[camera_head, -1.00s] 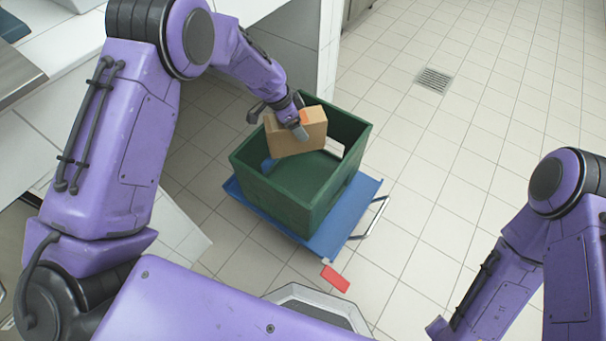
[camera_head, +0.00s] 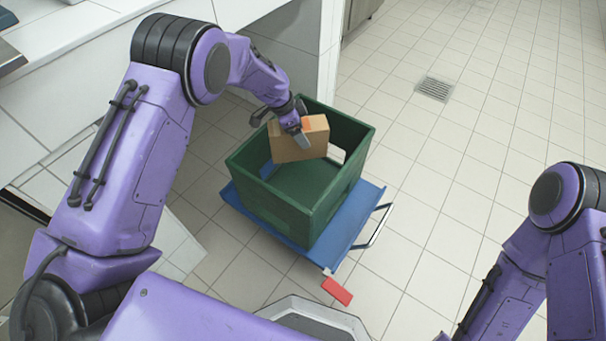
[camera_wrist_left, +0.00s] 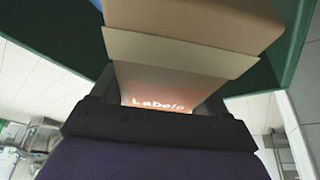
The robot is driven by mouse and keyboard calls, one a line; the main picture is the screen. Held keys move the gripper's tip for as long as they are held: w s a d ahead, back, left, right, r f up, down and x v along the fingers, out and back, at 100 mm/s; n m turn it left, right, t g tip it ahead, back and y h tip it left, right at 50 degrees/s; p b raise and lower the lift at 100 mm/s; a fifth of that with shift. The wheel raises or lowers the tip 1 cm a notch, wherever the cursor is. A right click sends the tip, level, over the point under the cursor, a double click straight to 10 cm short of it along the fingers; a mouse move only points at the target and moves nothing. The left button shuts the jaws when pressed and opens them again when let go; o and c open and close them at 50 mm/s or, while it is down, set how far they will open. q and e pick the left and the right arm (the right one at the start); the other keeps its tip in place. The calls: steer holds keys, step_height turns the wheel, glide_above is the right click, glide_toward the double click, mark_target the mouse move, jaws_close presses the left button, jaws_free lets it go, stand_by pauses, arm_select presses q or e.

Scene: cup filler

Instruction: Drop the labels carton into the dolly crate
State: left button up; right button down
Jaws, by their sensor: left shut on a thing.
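The labels carton (camera_head: 291,146) is a brown box with an orange patch. My left gripper (camera_head: 301,134) is shut on it and holds it slightly tilted at the mouth of the green dolly crate (camera_head: 262,198). The crate stands on a blue dolly (camera_head: 335,246). The carton hides part of the crate's inside. My right gripper is out of view; only its arm shows at the right.
A red tag (camera_head: 337,291) is at the dolly's front corner, and a metal handle (camera_head: 373,228) sticks out at its right. A white-tiled counter (camera_head: 75,75) stands to the left. The tiled floor on the right is clear, with a drain grate (camera_head: 434,88).

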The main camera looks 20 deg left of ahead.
arm_select(q)
steer(key=o, duration=1.3)
steer(key=p+v, duration=0.2)
steer(key=v, duration=0.7)
steer(key=shift+a+r+p, duration=0.15)
steer(key=shift+r+p, duration=0.25)
steer(key=shift+s+a+r, duration=0.1)
steer(key=shift+a+r, duration=0.05)
steer(key=shift+r, duration=0.2)
